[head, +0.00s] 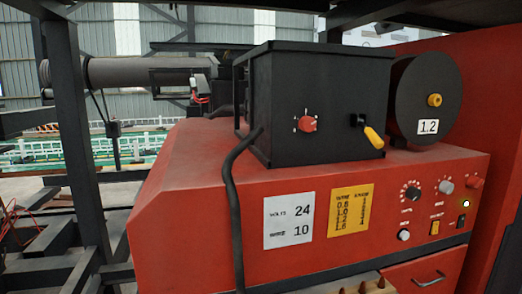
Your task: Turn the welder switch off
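The welder (375,238) is a red cabinet filling the lower middle and right of the head view. At the right of its front panel are a black rocker switch (461,221) and an orange rocker switch (434,228). A red rotary knob (308,124) and a yellow-handled lever (373,137) are on the black box (315,95) on top. My gripper is not in view.
A black wire spool (427,92) labelled 1.2 stands right of the box. A black cable (232,190) hangs down the cabinet's front. Several brown conical pieces (370,287) show at the bottom edge. Dark steel framing (75,120) stands at left. The space before the switches looks clear.

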